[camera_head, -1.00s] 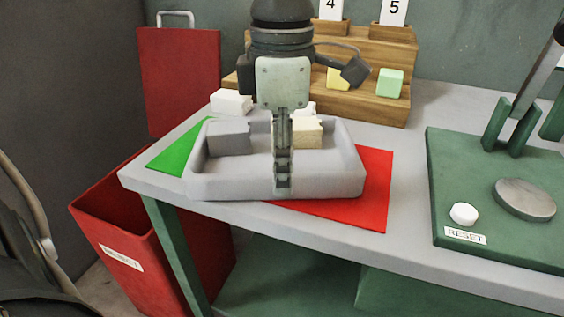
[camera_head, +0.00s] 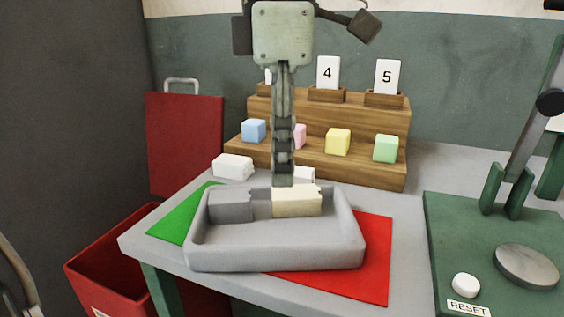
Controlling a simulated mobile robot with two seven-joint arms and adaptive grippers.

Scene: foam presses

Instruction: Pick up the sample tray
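The grey sample tray (camera_head: 275,259) sits on the table, lying across a green mat and a red mat. A grey block (camera_head: 231,206) and a cream block (camera_head: 297,202) lie in its back part. My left gripper (camera_head: 283,184) points down in the middle of the view. Its fingertips end at the tray's far rim in the picture, between the two blocks; it looks raised, with no visible grasp on the tray. The fingers are seen edge-on, one covering the other, so their opening is hidden. My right gripper is not in view.
A wooden stepped rack (camera_head: 360,160) with coloured blocks and number cards stands behind the tray. White blocks (camera_head: 233,167) lie before it. A green press (camera_head: 480,235) with a RESET button stands right. A red bin (camera_head: 115,255) is left. Green (camera_head: 185,220) and red (camera_head: 375,255) mats flank the tray.

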